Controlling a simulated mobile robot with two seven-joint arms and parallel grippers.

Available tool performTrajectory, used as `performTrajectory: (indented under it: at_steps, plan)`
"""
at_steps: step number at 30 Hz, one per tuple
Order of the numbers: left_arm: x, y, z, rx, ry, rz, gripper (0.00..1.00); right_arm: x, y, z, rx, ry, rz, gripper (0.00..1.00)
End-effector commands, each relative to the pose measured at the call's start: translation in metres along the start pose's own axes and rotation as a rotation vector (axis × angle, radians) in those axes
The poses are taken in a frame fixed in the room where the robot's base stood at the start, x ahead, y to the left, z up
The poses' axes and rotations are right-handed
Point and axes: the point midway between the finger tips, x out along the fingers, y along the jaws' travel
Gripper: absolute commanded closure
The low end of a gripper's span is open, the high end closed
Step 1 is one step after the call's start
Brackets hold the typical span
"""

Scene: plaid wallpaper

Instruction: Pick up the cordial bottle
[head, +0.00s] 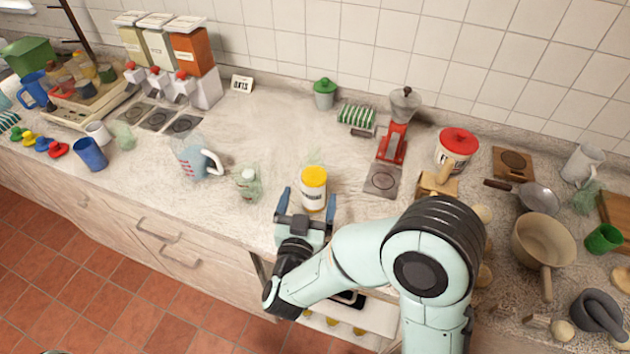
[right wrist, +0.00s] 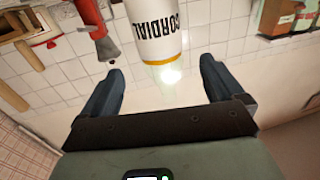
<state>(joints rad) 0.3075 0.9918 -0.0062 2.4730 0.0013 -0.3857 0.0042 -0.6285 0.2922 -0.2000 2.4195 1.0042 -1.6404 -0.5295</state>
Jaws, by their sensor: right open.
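The cordial bottle (head: 313,190) is white with dark lettering and a yellow cap. It stands upright on the counter near the front edge. In the right wrist view its white side with the word CORDIAL and a yellow band shows at the top centre (right wrist: 160,28). My right gripper (head: 308,198) is open, with one blue finger to each side of the bottle in the head view. In the right wrist view the bottle appears at or just beyond the fingertips (right wrist: 161,68), with a gap on both sides. My left gripper is not in view.
A small clear jar (head: 247,184) and a measuring jug (head: 195,160) stand left of the bottle. A red grinder (head: 392,145) stands behind right, with a dark square tile (head: 382,181) before it. Pans and a mortar (head: 598,312) crowd the right. The counter behind the bottle is fairly clear.

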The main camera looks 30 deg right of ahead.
Motion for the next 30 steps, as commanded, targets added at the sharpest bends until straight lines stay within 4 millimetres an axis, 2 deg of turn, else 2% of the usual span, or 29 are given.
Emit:
performTrajectory:
  at_steps: [3, 8, 18, 26, 27, 29, 30]
  plan:
    - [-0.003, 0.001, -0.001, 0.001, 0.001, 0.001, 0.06, 0.016, 0.0, -0.001, 0.0, 0.001, 0.001, 0.05]
    - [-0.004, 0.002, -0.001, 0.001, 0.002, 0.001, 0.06, 0.025, 0.0, 0.0, -0.002, 0.0, 0.0, 0.05]
    - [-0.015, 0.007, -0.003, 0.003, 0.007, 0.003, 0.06, 0.07, -0.002, 0.002, -0.001, 0.0, 0.0, 0.05]
    - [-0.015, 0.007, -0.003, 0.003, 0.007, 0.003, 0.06, 0.073, -0.002, 0.002, -0.001, 0.0, -0.001, 0.05]
    - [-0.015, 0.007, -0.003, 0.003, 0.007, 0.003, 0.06, 0.073, -0.002, 0.003, -0.001, 0.0, -0.001, 0.12]
    - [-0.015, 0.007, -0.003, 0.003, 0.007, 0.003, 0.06, 0.073, -0.002, 0.002, -0.001, 0.0, -0.001, 0.31]
    - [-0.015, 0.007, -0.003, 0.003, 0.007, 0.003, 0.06, 0.073, -0.002, 0.002, -0.001, 0.0, -0.001, 0.44]
